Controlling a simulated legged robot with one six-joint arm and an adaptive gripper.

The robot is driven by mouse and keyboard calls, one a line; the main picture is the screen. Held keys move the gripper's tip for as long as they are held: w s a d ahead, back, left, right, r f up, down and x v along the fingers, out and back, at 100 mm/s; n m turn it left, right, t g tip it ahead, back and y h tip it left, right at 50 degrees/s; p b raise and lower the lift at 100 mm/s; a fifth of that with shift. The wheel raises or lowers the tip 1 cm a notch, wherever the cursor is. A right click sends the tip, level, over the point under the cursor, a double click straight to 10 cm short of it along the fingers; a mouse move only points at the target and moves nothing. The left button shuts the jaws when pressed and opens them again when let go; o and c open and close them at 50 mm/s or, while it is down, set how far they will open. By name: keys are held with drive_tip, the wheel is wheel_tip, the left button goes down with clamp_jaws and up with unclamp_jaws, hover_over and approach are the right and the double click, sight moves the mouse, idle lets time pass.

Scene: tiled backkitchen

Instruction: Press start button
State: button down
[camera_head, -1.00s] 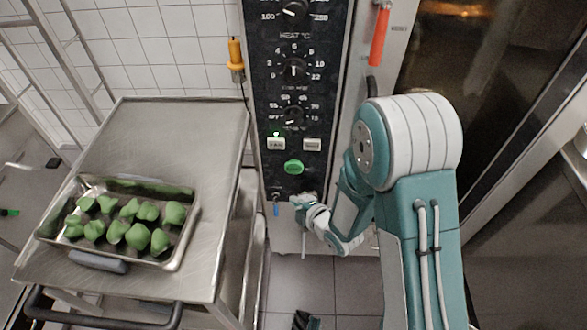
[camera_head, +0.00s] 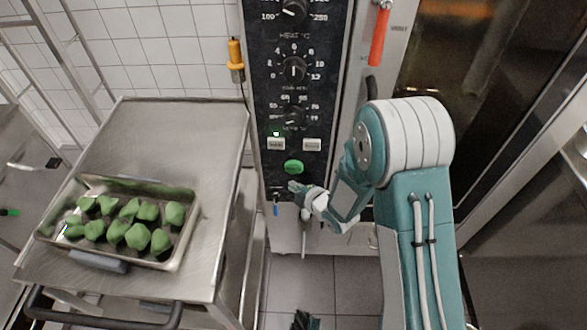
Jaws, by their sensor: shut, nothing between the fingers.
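The green oval start button (camera_head: 293,167) sits low on the black control panel (camera_head: 275,95), below two pale rectangular buttons and the dials. A small green light (camera_head: 277,134) glows above the left pale button. My gripper (camera_head: 293,187) is shut and empty. In the picture its tip is just below the green button, in front of the lower panel. A narrow gap shows between the tip and the button. I cannot tell how far the tip is from the panel surface in depth.
A steel trolley (camera_head: 190,125) stands at the left, bearing a metal tray (camera_head: 180,250) of green pieces. A red door handle (camera_head: 379,38) is at the oven's upper right. A yellow-orange fitting (camera_head: 235,55) hangs on the tiled wall. Grey floor tiles show below.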

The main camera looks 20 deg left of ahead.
sight(290, 171)
drive_tip(key=shift+w+a, duration=0.2)
drive_tip(key=shift+w, duration=0.6)
drive_tip(key=shift+w+a, duration=0.15)
drive_tip(key=shift+w, duration=0.6)
drive_tip(key=shift+w, duration=0.1)
drive_tip(key=shift+w, duration=0.25)
drive_tip(key=shift+w+a, duration=0.15)
drive_tip(key=shift+w, duration=0.25)
idle(0.9)
drive_tip(key=shift+s, duration=0.1)
drive_tip(key=shift+s+d+r, duration=0.1)
drive_tip(key=shift+s+d, duration=0.1)
drive_tip(key=shift+s, duration=0.5)
drive_tip(key=s, duration=0.2)
drive_tip(key=s+d, duration=0.1)
drive_tip(key=s, duration=0.2)
drive_tip(key=shift+d, duration=0.1)
idle(0.3)
